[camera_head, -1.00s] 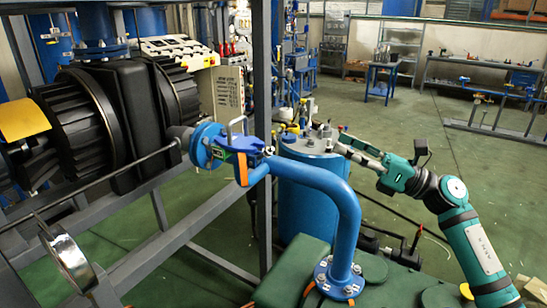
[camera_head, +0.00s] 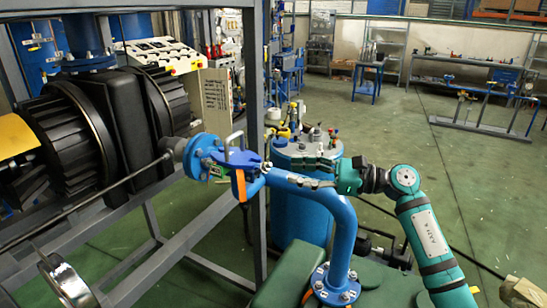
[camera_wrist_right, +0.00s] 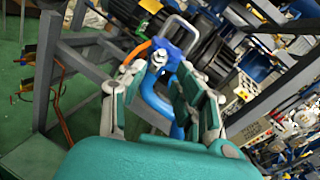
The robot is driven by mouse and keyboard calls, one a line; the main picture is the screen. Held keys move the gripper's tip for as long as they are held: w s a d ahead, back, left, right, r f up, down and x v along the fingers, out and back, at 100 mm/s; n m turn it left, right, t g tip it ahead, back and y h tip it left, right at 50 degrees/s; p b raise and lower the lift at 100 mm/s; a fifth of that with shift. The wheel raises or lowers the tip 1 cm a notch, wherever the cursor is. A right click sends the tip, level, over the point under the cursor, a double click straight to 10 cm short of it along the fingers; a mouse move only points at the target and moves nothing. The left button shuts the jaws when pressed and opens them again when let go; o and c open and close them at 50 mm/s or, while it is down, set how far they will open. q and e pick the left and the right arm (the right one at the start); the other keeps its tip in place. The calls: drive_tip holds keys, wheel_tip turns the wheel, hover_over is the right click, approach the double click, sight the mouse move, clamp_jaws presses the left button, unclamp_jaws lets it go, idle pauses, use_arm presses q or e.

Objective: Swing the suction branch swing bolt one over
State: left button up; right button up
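The suction branch is a blue bent pipe (camera_head: 338,208) that rises from a base flange and runs left to a clamped blue flange joint (camera_head: 206,157). A small silver nut, apparently on the swing bolt (camera_head: 266,166), sits at the right end of the blue clamp; it also shows in the wrist view (camera_wrist_right: 158,59). My right gripper (camera_head: 292,172) reaches in from the right above the pipe, its fingers just right of the bolt. In the wrist view the gripper (camera_wrist_right: 158,80) is open, with the bolt ahead between its fingers. No contact is clear. My left gripper is out of view.
A metal handle (camera_head: 235,142) stands up from the clamp, and an orange strip (camera_head: 241,186) hangs below it. A grey frame post (camera_head: 256,90) rises close behind the joint. A blue vessel (camera_head: 299,212) stands behind the pipe. Open floor lies to the right.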

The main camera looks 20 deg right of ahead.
sight(269, 168)
drive_tip(key=p+x, duration=0.1)
drive_tip(key=x, duration=0.3)
drive_tip(key=shift+w+a+r+p, duration=0.15)
drive_tip(key=shift+a+r+p, duration=0.05)
drive_tip(key=shift+a+p, duration=0.15)
drive_tip(key=shift+w+a+f, duration=0.2)
drive_tip(key=shift+w+a, duration=0.15)
drive_tip(key=shift+a, duration=0.25)
drive_tip(key=shift+c, duration=0.3)
